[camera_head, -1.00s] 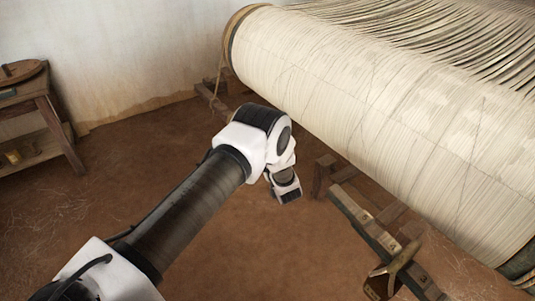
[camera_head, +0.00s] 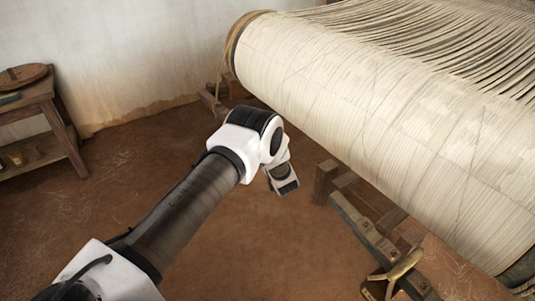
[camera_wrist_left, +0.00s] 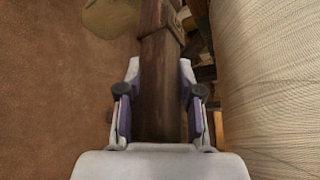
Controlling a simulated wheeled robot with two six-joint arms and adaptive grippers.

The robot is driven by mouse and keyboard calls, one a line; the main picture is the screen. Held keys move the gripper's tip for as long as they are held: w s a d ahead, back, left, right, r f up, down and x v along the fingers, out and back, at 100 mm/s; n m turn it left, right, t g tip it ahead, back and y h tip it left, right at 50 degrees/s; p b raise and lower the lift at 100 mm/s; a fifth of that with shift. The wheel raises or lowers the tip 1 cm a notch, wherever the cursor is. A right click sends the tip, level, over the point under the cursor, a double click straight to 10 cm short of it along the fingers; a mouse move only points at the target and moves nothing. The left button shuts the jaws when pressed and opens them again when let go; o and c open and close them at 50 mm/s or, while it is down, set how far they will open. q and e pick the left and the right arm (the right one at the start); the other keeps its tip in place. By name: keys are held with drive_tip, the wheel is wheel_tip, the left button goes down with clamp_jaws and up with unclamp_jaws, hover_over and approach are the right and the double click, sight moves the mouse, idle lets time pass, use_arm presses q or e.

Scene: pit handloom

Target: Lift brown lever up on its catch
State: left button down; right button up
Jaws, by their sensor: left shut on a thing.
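A brown wooden lever (camera_wrist_left: 161,75) runs lengthwise down the middle of the left wrist view. My left gripper (camera_wrist_left: 160,108) has one finger on each side of it and is shut on it. In the head view my left arm comes in from the lower left, and its wrist (camera_head: 284,180) hangs beside the loom's wooden frame. The fingertips and the held part of the lever cannot be made out there. I cannot tell whether the lever rests on a catch. My right gripper is in neither view.
The large cream warp roll (camera_head: 385,125) fills the right side, close by my wrist. A wooden frame beam (camera_head: 362,228) with a brass-coloured fitting (camera_head: 402,267) lies below it. A wooden table (camera_head: 42,100) stands at the left wall. The brown floor between is open.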

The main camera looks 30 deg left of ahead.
use_arm(q)
drive_tip(key=shift+h, duration=0.3)
drive_tip(key=r+p, duration=0.1)
drive_tip(key=r, duration=0.3)
drive_tip(key=r+p, duration=0.1)
drive_tip(key=r, duration=0.1)
drive_tip(key=shift+a+p, duration=0.25)
drive_tip(key=shift+p, duration=0.05)
drive_tip(key=shift+f, duration=0.25)
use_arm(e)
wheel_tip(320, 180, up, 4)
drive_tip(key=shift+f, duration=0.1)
use_arm(q)
drive_tip(key=c, duration=1)
unclamp_jaws()
drive_tip(key=shift+g, duration=0.3)
drive_tip(key=shift+o, duration=1.2)
drive_tip(key=shift+w+f, duration=0.1)
drive_tip(key=shift+f, duration=0.05)
drive_tip(key=v, duration=1.2)
